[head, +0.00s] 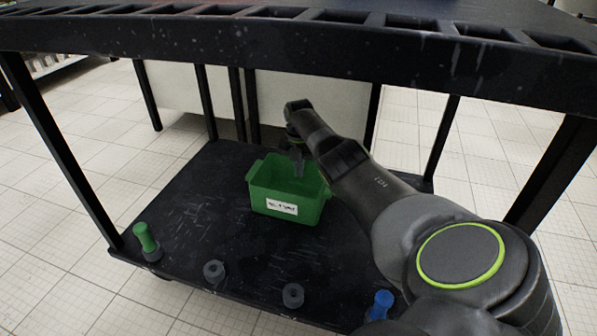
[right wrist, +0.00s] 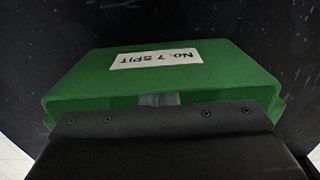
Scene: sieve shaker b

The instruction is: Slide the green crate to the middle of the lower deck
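The green crate (head: 272,197) stands upright on the black lower deck (head: 190,215), around its middle and towards the back. It has a white label on its front wall. My right gripper (head: 297,168) reaches down over the crate's open top, with its tips at or inside the opening near the back right. In the right wrist view the crate (right wrist: 90,82) lies just past the gripper body. A small grey fingertip part (right wrist: 158,99) shows there; the rest of the fingers is hidden, so their opening is unclear. My left gripper is out of view.
A green-topped peg (head: 144,236), two dark round knobs (head: 214,271) and a blue-topped peg (head: 381,303) stand along the deck's front edge. The upper deck (head: 300,55) and black posts frame the space. The deck left of the crate is clear.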

